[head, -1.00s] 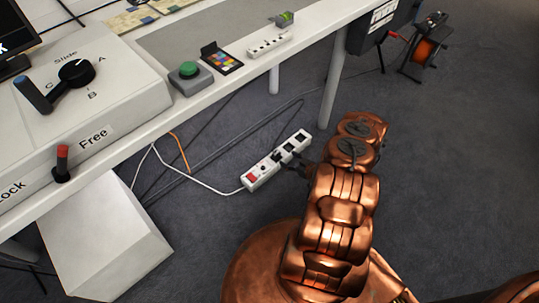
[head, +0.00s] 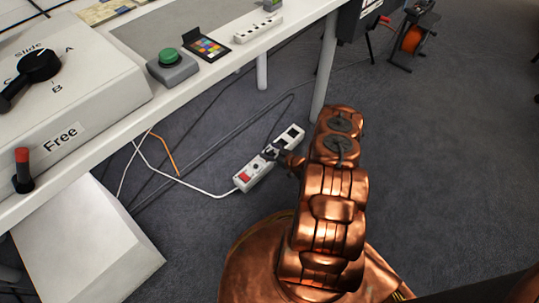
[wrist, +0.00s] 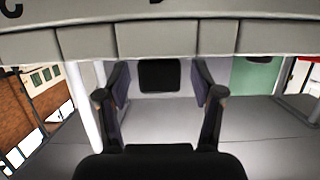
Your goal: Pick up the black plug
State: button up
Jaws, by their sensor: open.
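The white power strip (head: 262,166) lies on the floor under the table, with a red switch at its near end. A black square plug or socket (head: 292,132) shows towards its far end.
The white table (head: 215,62) stands above and left of the strip, with a leg (head: 322,80) near my arm. White and orange cables (head: 165,155) run across the floor. A white box (head: 88,240) stands at lower left.

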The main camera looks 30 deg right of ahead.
jog(key=c, duration=1.3)
jog(key=shift+o, duration=0.2)
